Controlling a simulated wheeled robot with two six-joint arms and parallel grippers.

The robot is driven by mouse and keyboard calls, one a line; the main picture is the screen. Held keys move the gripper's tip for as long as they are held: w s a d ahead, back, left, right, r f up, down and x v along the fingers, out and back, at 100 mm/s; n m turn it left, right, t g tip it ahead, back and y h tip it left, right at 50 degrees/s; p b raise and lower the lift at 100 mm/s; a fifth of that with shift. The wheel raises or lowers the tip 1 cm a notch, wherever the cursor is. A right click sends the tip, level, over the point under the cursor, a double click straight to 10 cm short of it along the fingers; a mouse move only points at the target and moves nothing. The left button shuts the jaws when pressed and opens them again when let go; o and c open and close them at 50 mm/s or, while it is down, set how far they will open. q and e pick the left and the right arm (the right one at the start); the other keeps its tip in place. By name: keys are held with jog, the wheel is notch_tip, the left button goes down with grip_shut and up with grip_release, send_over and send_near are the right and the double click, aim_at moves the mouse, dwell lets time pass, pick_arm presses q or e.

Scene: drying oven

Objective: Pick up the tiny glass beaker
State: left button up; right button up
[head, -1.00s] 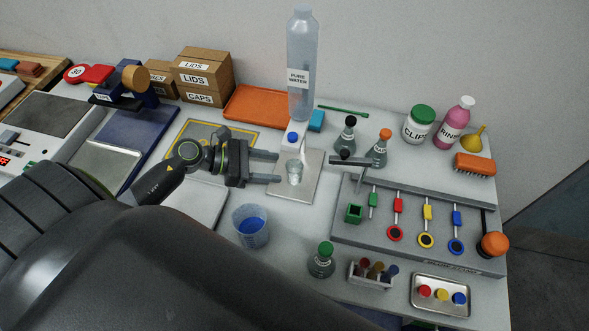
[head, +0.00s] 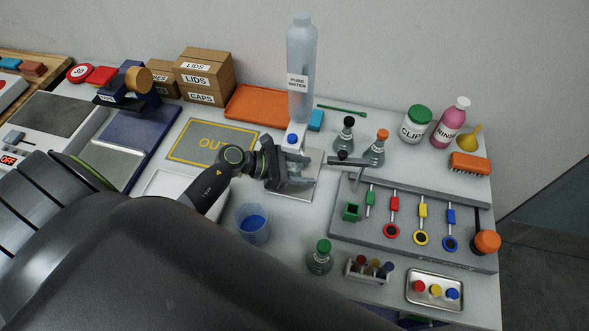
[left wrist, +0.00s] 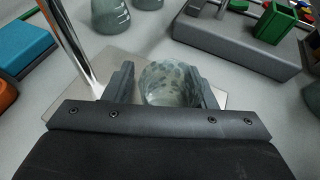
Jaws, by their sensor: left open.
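The tiny glass beaker (left wrist: 166,84) stands on the pale plate (left wrist: 118,52) of the water dispenser. My left gripper (left wrist: 166,82) is open, with one finger on each side of the beaker in the left wrist view. I cannot tell whether the fingers touch the glass. In the head view my left gripper (head: 300,170) is over the plate and largely hides the beaker. My right gripper does not show.
The pure water bottle (head: 300,75) stands behind the plate. A metal post (left wrist: 72,45) rises close left of the gripper in the left wrist view. A cup of blue liquid (head: 252,224) stands in front. Flasks (head: 374,148) and a grey rack (head: 415,240) are to the right.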

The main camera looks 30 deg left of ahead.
pick_arm(q)
jog(key=c, duration=0.9)
jog(key=shift+a+r, duration=0.1)
